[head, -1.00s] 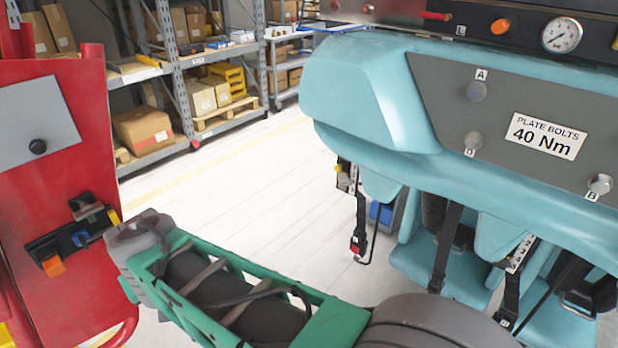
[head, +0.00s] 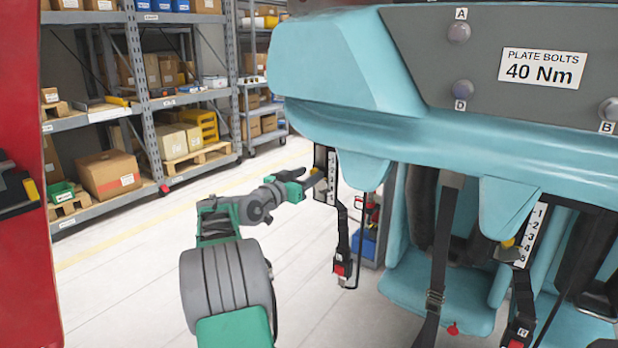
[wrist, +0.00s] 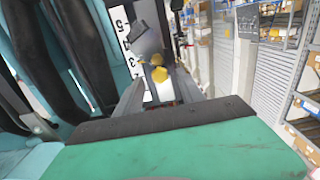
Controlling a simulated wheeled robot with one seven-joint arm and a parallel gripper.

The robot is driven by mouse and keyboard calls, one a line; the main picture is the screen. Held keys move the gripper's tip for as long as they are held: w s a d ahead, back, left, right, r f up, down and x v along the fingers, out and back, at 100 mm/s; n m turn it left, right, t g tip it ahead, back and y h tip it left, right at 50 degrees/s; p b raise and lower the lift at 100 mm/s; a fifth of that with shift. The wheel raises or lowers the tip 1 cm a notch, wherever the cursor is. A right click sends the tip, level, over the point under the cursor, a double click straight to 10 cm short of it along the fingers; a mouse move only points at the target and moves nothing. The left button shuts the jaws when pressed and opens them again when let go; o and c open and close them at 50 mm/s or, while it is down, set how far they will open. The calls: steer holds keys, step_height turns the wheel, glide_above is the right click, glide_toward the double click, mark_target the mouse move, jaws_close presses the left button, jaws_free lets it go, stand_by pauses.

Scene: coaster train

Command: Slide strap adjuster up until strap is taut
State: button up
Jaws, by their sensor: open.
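A white numbered scale (head: 331,178) with a dark rail hangs at the near left end of the teal car. A yellow piece (head: 315,171), apparently the adjuster's knob, sits on it. A black strap (head: 342,240) with a red-marked buckle hangs below. My gripper (head: 316,180) is at this scale, with its fingers toward the yellow piece. In the wrist view, the open fingers (wrist: 157,88) reach toward the scale (wrist: 130,50), and the yellow piece (wrist: 158,73) shows between their tips. I cannot tell whether they touch it.
A second numbered scale (head: 530,232) with a yellow piece and straps is on the right, by the teal seats (head: 440,290). A red panel (head: 25,270) stands at left. Shelving (head: 150,100) is behind; the floor between is clear.

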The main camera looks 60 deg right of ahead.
steer(key=shift+d, duration=0.4)
jaws_close()
steer(key=shift+r, duration=0.1)
stand_by(0.3)
